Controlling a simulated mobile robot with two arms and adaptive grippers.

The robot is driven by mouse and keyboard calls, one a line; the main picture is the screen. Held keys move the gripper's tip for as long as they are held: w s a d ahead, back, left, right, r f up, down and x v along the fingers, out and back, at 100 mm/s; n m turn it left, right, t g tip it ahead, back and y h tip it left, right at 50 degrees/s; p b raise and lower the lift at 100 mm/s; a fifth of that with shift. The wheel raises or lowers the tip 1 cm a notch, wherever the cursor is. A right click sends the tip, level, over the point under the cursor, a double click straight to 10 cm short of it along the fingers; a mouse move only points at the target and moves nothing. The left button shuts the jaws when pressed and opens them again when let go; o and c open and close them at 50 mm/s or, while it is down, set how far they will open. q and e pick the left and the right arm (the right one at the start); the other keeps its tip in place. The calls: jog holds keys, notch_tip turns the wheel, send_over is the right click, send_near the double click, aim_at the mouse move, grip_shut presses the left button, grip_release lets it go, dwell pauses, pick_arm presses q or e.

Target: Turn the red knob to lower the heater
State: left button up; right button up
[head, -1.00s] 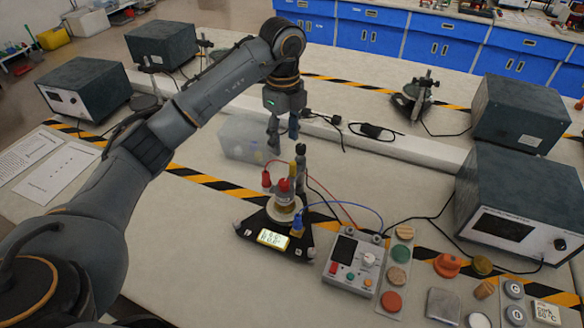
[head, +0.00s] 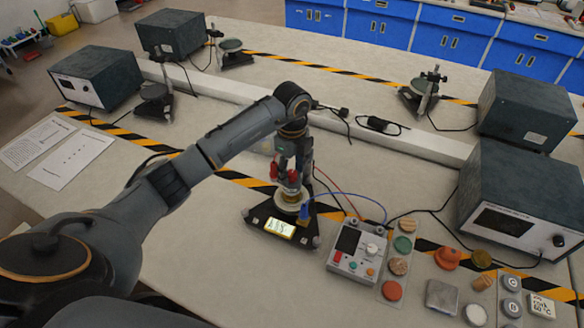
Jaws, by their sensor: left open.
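The heater apparatus stands on a black triangular base (head: 258,219) with a lit display (head: 280,227), near the middle of the bench. Red parts show near its top; the one in the middle looks like the red knob (head: 292,177). My left gripper (head: 291,168) points down over the top of the apparatus with its fingers open, close around the upper red parts. The gripper hides the top of the stand, and I cannot tell whether the fingers touch the knob. My right gripper is not in view.
A control box (head: 357,250) with a white dial stands right of the apparatus, joined by red and blue leads. A strip of round samples (head: 402,243) and loose pieces lie further right. A large grey unit (head: 525,195) stands at the right. Bench left of the base is clear.

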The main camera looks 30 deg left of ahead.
pick_arm(q)
grip_shut()
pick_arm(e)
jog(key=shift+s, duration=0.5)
